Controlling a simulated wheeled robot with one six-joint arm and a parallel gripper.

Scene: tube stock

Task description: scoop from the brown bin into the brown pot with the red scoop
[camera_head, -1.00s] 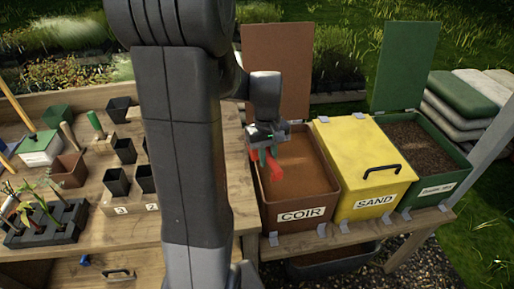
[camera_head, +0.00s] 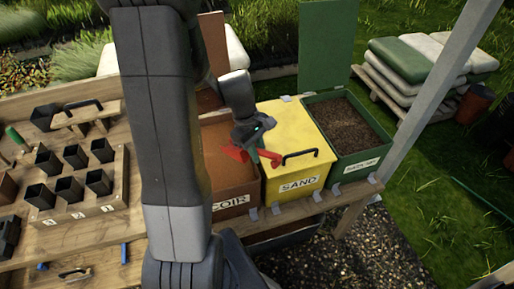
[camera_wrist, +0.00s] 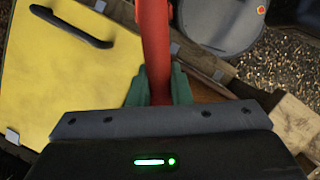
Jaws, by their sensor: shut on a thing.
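The red scoop (camera_head: 236,153) is held by my gripper (camera_head: 264,148), whose green fingers are shut on its handle. In the wrist view, the red handle (camera_wrist: 154,40) runs upward from between the fingers (camera_wrist: 158,88). In the head view, the scoop's bowl is over the brown bin (camera_head: 232,201), labelled COIR, and its handle end reaches over the yellow lid. Brown fill shows in the bin, but my arm hides its left part. I cannot tell whether the scoop holds anything. The brown pot (camera_head: 6,187) is cut off at the left edge.
The yellow SAND bin (camera_head: 293,182) has its lid shut, with a black handle. The green bin (camera_head: 350,168) beside it is open with dark fill. A tray of black pots (camera_head: 100,210) stands left of my arm. A post (camera_head: 415,100) rises at right.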

